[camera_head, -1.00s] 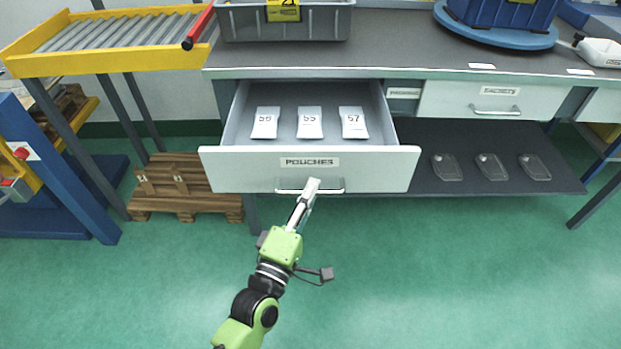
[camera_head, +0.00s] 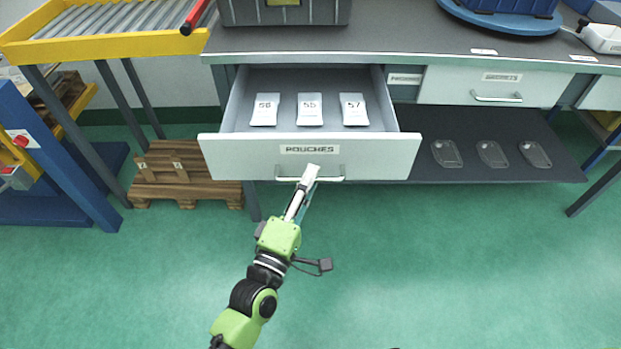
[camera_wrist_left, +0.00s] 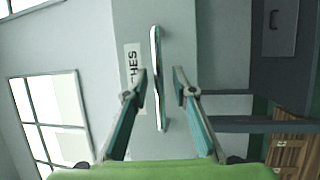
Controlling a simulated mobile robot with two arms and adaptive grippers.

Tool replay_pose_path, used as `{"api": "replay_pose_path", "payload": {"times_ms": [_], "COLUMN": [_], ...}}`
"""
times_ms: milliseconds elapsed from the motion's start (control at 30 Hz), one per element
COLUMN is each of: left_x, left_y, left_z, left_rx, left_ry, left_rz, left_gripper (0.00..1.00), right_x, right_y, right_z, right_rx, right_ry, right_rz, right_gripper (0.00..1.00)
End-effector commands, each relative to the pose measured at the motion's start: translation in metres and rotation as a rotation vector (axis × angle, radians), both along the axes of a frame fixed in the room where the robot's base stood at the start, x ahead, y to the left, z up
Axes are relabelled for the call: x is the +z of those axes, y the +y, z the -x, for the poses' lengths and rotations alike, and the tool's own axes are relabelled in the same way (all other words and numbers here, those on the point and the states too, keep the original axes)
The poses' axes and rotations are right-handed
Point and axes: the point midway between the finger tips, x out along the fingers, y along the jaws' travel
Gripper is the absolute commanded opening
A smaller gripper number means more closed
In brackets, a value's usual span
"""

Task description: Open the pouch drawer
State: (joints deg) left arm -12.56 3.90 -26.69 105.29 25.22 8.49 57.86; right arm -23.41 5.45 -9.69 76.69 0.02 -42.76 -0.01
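The pouch drawer stands pulled out from under the workbench in the head view. Its pale front (camera_head: 240,160) bears a POUCHES label (camera_head: 309,149) and a metal bar handle (camera_head: 333,179). My left gripper (camera_head: 311,170) is at the handle. In the left wrist view its two fingers (camera_wrist_left: 160,75) are apart, one on each side of the handle (camera_wrist_left: 157,60), with visible gaps. The left gripper is open and not clamped on the bar. My right gripper is not in view.
A closed gaskets-like labelled drawer (camera_head: 480,88) is at the right. A lower shelf (camera_head: 410,165) holds three clear trays (camera_head: 491,154). A wooden pallet (camera_head: 185,185) and yellow roller rack (camera_head: 100,48) stand left. The green floor in front is free.

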Motion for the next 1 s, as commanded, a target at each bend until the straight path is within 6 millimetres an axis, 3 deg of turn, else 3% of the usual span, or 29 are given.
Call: {"api": "replay_pose_path", "payload": {"times_ms": [500, 700, 1000], "left_x": [-0.018, -0.02, -0.019], "left_y": [0.037, 0.043, 0.043], "left_z": [0.09, 0.102, 0.103], "left_rx": [-0.002, 0.0, 0.0], "left_ry": [0.004, 0.002, 0.001], "left_rz": [-0.002, 0.0, 0.001], "left_gripper": [0.25, 0.25, 0.25], "right_x": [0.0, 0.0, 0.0], "right_y": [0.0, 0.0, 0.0], "right_z": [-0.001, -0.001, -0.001], "right_rx": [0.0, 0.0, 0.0], "right_ry": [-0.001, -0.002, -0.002], "right_rz": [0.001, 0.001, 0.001], "right_gripper": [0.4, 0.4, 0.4]}}
